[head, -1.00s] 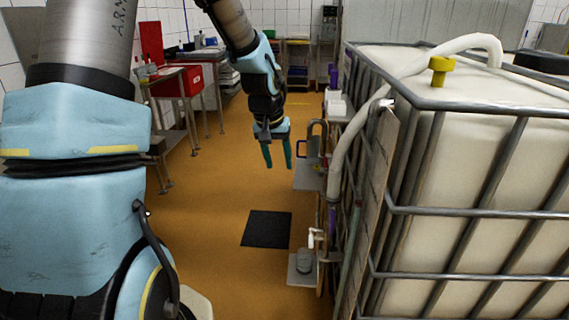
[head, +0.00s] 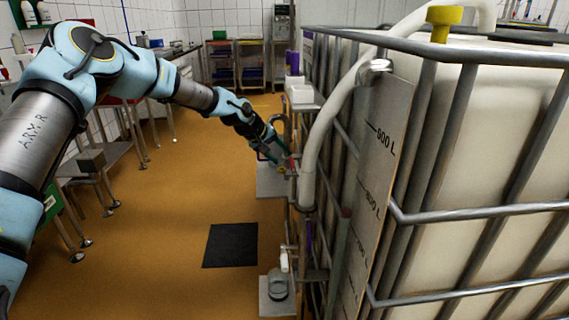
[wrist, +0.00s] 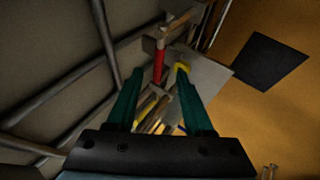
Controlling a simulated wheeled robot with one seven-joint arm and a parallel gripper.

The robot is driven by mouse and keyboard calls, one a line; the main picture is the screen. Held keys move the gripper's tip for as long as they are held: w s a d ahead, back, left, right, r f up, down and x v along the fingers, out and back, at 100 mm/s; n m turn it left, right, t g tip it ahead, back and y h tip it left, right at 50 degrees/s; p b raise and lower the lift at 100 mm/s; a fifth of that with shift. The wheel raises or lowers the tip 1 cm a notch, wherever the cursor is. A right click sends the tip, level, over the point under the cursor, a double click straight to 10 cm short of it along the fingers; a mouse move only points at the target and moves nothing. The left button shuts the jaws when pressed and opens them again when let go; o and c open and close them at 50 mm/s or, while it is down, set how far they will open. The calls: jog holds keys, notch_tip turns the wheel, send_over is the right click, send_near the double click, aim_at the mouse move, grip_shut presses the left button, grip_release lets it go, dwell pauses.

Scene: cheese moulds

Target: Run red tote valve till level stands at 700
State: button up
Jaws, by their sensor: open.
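The caged white tote (head: 500,150) fills the right of the head view. A level board (head: 385,150) on its near side has litre marks, including one that reads 800 L; the liquid level is not clear. A red valve handle (wrist: 159,62) shows in the wrist view, roughly between and beyond my fingertips. In the head view, a small bit of red shows by my gripper (head: 278,158), beside the tote. My gripper is open, its two green fingers (wrist: 158,78) apart with nothing visibly held. Contact with the handle cannot be told.
A white hose (head: 325,120) runs down the tote's side, close to my gripper. A lower ledge (head: 275,306) holds a grey vessel beneath a white-handled fitting (head: 284,262). A black mat (head: 230,245) lies on open orange floor. Benches (head: 90,165) stand at left.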

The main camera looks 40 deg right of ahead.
aim_at(291, 166)
jog(key=x, duration=0.6)
jog(key=shift+s, duration=0.1)
grip_shut()
dwell(1.3)
